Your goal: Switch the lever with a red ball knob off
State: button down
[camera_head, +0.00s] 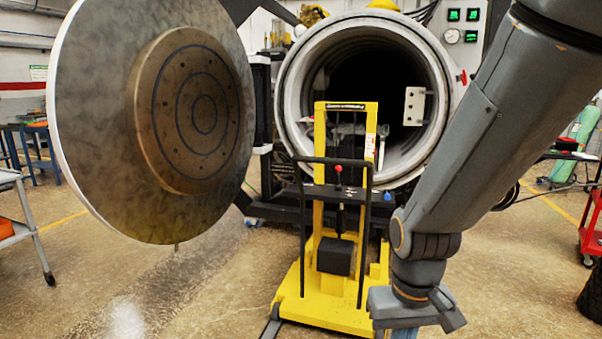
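A small red ball knob (338,168) tops a short lever on the black control panel (340,194) of a yellow lift (325,303). The knob stands in front of the lift's mast, behind the black handle bar. The lever's exact tilt is too small to tell. My gripper (405,331) hangs at the bottom edge of the picture, to the right of and below the knob, apart from it. Its fingers are cut off or hidden, so its opening cannot be seen.
The round furnace chamber (285,85) stands open behind the lift. Its large round door (90,150) swings out at left. A gauge panel (476,12) is at upper right, with a small red handle (463,77) nearby. A red cart (592,225) stands at far right. Floor is clear at lower left.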

aim_at(337, 168)
jog(key=z, duration=0.1)
jog(key=i, duration=1.25)
jog(key=z, duration=0.5)
